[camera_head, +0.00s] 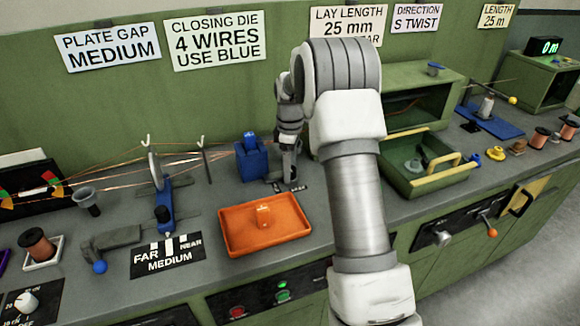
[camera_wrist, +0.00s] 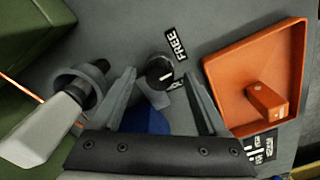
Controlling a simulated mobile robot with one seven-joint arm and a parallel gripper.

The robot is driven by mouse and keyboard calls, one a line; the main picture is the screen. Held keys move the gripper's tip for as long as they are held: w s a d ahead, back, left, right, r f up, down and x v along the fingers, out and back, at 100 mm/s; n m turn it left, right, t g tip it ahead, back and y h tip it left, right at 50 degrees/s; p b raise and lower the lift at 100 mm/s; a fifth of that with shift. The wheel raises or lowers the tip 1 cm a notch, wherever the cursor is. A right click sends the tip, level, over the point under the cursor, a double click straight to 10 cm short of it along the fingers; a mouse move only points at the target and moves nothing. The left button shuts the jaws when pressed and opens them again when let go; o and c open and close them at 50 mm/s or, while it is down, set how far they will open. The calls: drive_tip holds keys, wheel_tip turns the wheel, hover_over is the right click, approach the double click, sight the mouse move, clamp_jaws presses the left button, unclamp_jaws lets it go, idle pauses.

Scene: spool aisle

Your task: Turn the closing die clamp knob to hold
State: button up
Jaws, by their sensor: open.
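The clamp knob (camera_wrist: 159,71) is a dark round knob in the wrist view, with a small white mark low on its face. A FREE label (camera_wrist: 174,44) lies just above and right of it; a second label below is mostly hidden. My gripper (camera_wrist: 160,76) is open, one finger on each side of the knob, with gaps showing; I cannot tell the height between them. In the head view my gripper (camera_head: 289,178) points down beside the blue die block (camera_head: 251,160), and the knob is hidden behind it. A CLOSING DIE sign (camera_head: 215,40) reads 4 WIRES, USE BLUE.
An orange tray (camera_head: 230,246) holding an orange block (camera_head: 263,214) lies close to the gripper; the tray also shows in the wrist view (camera_wrist: 222,78). Copper wires (camera_head: 120,172) run to the die block from the left. A green tray (camera_head: 405,187) stands to the right.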

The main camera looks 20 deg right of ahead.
drive_tip(key=shift+c, duration=0.3)
clamp_jaws()
drive_tip(key=shift+m, duration=0.4)
drive_tip(key=m+p, duration=0.1)
drive_tip(key=m, duration=0.1)
drive_tip(key=shift+r+m+p, duration=0.15)
drive_tip(key=shift+m+p, duration=0.15)
drive_tip(key=shift+m, duration=0.1)
drive_tip(key=m+p, duration=0.1)
drive_tip(key=m, duration=0.4)
drive_tip(key=shift+w, duration=0.1)
drive_tip(key=m+p, duration=0.1)
drive_tip(key=m, duration=0.4)
drive_tip(key=m+p, duration=0.1)
drive_tip(key=m, duration=0.3)
drive_tip(key=shift+d+m, duration=0.1)
drive_tip(key=shift+m, duration=0.2)
